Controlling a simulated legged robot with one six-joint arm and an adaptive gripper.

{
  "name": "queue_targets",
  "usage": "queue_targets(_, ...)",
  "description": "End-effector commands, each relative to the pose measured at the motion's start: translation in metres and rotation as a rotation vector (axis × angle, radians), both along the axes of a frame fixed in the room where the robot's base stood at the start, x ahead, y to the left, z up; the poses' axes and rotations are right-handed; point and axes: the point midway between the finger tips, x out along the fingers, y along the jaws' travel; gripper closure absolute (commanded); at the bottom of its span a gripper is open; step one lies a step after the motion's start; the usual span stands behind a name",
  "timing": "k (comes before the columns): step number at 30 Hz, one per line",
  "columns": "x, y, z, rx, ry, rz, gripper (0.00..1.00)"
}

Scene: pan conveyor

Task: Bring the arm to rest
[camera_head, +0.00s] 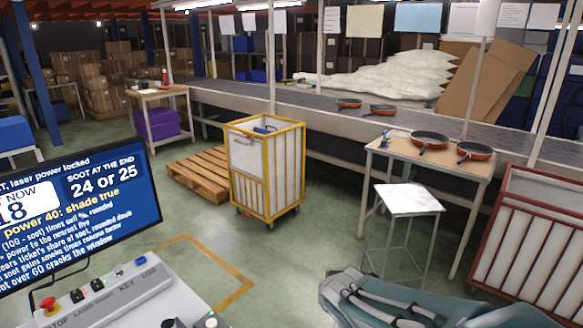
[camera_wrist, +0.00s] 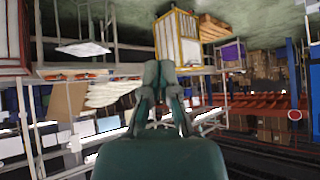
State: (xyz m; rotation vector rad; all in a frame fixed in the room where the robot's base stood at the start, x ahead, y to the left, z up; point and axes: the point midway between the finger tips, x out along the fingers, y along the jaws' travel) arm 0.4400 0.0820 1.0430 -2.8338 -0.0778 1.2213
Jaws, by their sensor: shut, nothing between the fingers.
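My gripper (camera_wrist: 158,76) shows in the middle of the wrist view, with its two dark teal fingers closed together and nothing between them. It is clear of everything around it. The wrist view is upside down, with the floor at the top. In the head view, part of my teal arm (camera_head: 385,302) with grey cables lies low at the bottom right edge. The gripper's fingers cannot be made out there.
A wooden table (camera_head: 377,153) with pans, a small white-topped stand (camera_head: 407,199) and a red-framed cart (camera_head: 530,240) stand right. A yellow-framed cart (camera_head: 265,170) is mid-floor by a pallet (camera_head: 190,178). A screen (camera_head: 80,215) and control panel (camera_head: 130,300) are front left. The conveyor (camera_head: 240,97) runs behind.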

Motion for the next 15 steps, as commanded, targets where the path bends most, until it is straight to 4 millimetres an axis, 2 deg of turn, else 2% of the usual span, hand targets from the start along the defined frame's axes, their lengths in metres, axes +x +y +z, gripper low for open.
queue_targets(1,-0.012,-0.016,0.013,-0.022,0.003,-0.030,1.00)
queue_targets(6,-0.060,-0.058,0.039,-0.085,0.071,-0.095,1.00)
queue_targets(11,-0.114,-0.080,0.054,-0.102,0.154,-0.103,1.00)
queue_targets(15,-0.158,-0.085,0.060,-0.090,0.218,-0.069,1.00)
